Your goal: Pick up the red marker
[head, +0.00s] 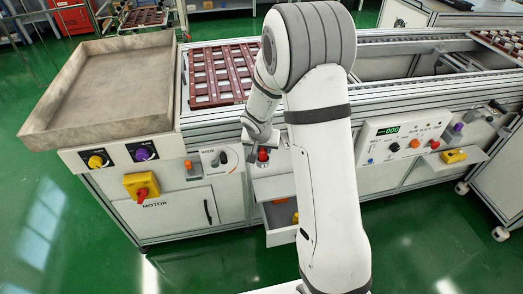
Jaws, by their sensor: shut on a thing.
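My gripper (262,145) is at the front of the potting conveyor, left of my forearm, pointing down above a small shelf. It is small in view and is shut. A small red thing (263,155), which appears to be the red marker, shows right at its fingertips. Its full shape is too small to make out, and my gripper and arm hide part of the area around it.
An open drawer (281,236) with yellow and orange items sits below the shelf (272,187). A grey tray (75,128) stands at the left, with a red-yellow motor switch (141,188) below it. A brown pot tray (215,75) lies on the conveyor. A control panel (405,137) is at the right.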

